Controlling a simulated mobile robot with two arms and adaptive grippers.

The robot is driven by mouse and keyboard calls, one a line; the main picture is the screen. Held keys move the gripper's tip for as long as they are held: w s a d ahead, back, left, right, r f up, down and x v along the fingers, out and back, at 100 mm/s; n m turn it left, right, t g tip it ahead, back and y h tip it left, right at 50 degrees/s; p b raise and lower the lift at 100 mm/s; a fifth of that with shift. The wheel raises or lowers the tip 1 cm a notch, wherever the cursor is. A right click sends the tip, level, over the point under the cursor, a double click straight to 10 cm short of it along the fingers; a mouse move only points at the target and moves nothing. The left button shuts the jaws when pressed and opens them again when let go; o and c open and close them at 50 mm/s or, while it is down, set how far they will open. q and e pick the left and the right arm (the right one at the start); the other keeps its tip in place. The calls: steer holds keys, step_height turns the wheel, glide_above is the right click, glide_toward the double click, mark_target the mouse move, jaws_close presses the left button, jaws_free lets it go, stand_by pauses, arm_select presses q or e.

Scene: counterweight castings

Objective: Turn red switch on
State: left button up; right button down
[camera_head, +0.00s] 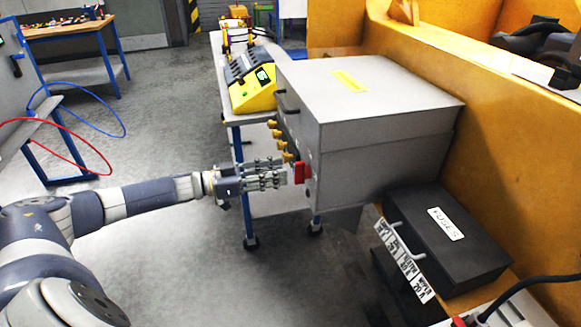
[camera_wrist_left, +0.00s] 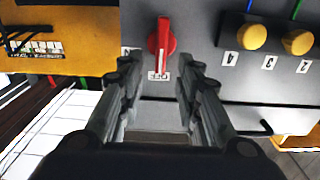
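The red switch (camera_head: 301,173) is on the side face of a grey metal box (camera_head: 385,150), low and near its front corner. Contact cannot be told. My right gripper is not in view.
Brass knobs (camera_wrist_left: 252,37) with number labels sit beside the switch. A yellow device (camera_head: 252,85) stands on a cart behind the box. A black fuse box (camera_head: 445,235) lies at the right, by an orange wall (camera_head: 510,130). Floor is clear below my left arm.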

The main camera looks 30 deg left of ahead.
mark_target(295, 168)
arm_select(q)
steer(key=shift+p+x, duration=0.35)
steer(key=shift+x, duration=1.9)
jaws_close()
